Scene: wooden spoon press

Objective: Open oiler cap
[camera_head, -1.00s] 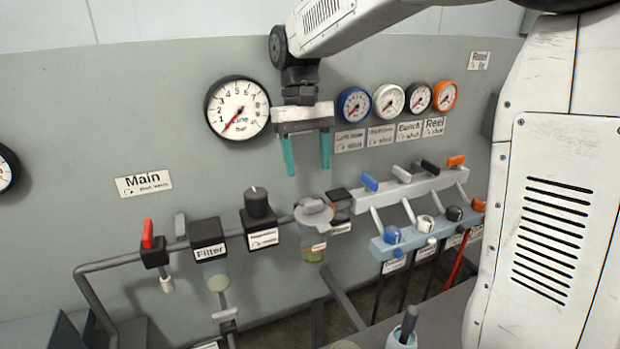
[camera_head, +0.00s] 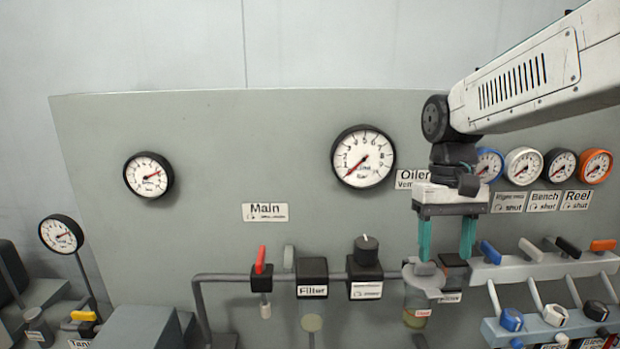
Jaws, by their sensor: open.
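The oiler is on the pipe line at the lower right, with a grey cap (camera_head: 422,277) on top of a clear bowl (camera_head: 417,311) that holds yellowish liquid. The cap looks seated on the bowl. My gripper (camera_head: 446,253) is open and empty, its two teal fingers pointing down. The fingertips show just above the cap and slightly to its right, the left finger over it in the picture. I cannot tell the depth gap between them. The Oiler label (camera_head: 410,180) is partly hidden behind my gripper.
Left of the oiler are a black regulator (camera_head: 365,265), the filter (camera_head: 312,276) and a red-handled valve (camera_head: 262,272). A dark block (camera_head: 454,270) sits close to its right. A manifold with coloured levers (camera_head: 545,268) lies farther right. Gauges line the panel (camera_head: 230,160).

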